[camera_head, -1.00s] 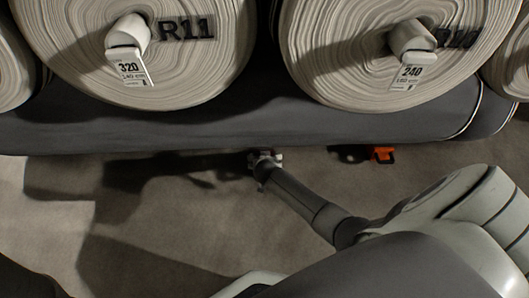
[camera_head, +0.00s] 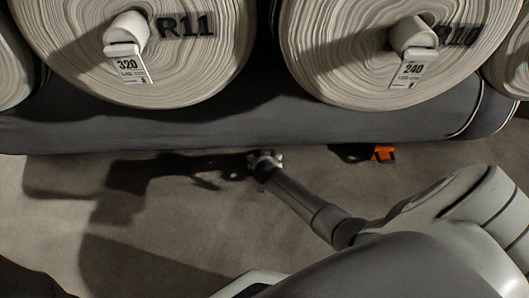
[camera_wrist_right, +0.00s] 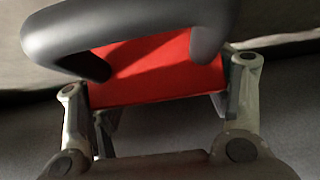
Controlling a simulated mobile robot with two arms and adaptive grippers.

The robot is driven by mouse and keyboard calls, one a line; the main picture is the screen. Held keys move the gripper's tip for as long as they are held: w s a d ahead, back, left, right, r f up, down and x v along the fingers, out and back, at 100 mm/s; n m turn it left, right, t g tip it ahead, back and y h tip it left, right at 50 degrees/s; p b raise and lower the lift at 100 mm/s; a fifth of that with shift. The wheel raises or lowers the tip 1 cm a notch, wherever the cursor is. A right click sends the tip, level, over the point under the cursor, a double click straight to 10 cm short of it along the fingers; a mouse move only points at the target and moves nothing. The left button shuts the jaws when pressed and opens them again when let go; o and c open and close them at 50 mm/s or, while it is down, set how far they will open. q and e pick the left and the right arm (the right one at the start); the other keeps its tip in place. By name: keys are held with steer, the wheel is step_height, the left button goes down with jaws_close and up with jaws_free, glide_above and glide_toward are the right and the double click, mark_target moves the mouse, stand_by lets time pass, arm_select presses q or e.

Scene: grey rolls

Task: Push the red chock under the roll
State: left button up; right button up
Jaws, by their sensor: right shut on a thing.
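The red chock (camera_wrist_right: 155,82) fills the middle of the right wrist view, with a thick dark grey handle (camera_wrist_right: 120,22) over it. My right gripper (camera_wrist_right: 165,100) is shut on it, one finger at each side. In the head view my right gripper (camera_head: 264,160) is low at the front edge of a long dark grey roll (camera_head: 220,128). The chock is hidden there, and I cannot tell whether it touches the roll. My left gripper is not in view.
An orange chock (camera_head: 383,153) lies on the floor to the right, near the dark roll's front edge. Pale rolls marked R11 (camera_head: 130,65) and R10 (camera_head: 370,65) rest above the dark roll. The floor (camera_head: 180,220) in front is clear, with shadows.

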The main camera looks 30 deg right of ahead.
steer(key=shift+w+d+b, duration=0.3)
steer(key=shift+w+d, duration=0.05)
steer(key=shift+w, duration=0.25)
steer(key=shift+w+d+b, duration=0.25)
steer(key=shift+w+d, duration=0.1)
steer(key=shift+w, duration=0.2)
steer(key=o, duration=1.4)
steer(key=shift+w, duration=0.1)
steer(key=shift+o, duration=0.2)
steer(key=shift+v, duration=3.75)
